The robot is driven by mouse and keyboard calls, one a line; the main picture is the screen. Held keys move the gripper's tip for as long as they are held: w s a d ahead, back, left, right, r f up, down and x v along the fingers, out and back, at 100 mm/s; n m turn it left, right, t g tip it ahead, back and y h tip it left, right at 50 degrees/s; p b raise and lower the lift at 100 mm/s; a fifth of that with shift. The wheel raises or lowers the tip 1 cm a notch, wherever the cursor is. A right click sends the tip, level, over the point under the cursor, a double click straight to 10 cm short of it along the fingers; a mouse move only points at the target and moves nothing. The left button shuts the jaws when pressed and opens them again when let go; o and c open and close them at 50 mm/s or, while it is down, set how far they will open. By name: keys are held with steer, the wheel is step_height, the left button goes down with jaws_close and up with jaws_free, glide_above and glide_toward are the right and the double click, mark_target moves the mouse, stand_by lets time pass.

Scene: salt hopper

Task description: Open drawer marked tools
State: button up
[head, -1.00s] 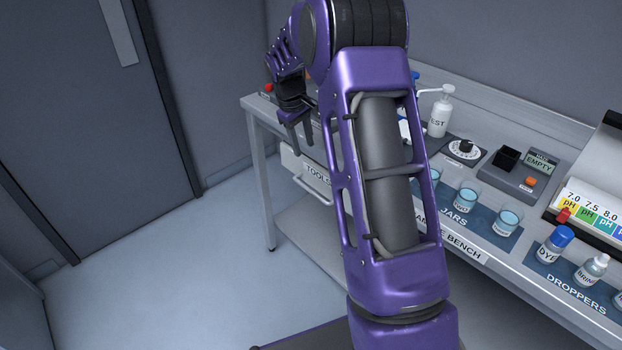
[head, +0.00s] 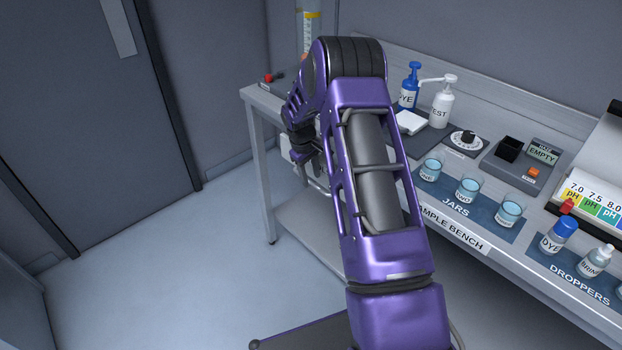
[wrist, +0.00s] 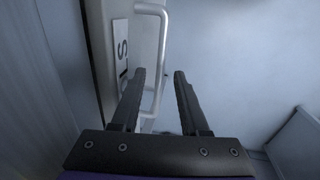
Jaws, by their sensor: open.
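The tools drawer (wrist: 103,45) has a pale front, seen at the left of the wrist view with part of its label (wrist: 121,50) showing. Its light bar handle (wrist: 162,45) stands out from the front. My gripper (wrist: 160,72) is open, and the handle passes behind and close to its left finger, partly hidden by it. I cannot tell whether they touch. In the head view, my gripper (head: 312,172) is low at the bench's left front, beside the drawer front (head: 286,148). My arm hides most of the drawer there.
The sample bench (head: 255,98) carries jars (head: 467,190), dye and test pump bottles (head: 441,105), a meter and droppers. A lower shelf (head: 310,235) lies beneath the drawer. The floor left of the bench is clear.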

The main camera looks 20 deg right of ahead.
steer(key=shift+w+d+f, duration=0.1)
steer(key=shift+f, duration=0.5)
jaws_close()
stand_by(1.1)
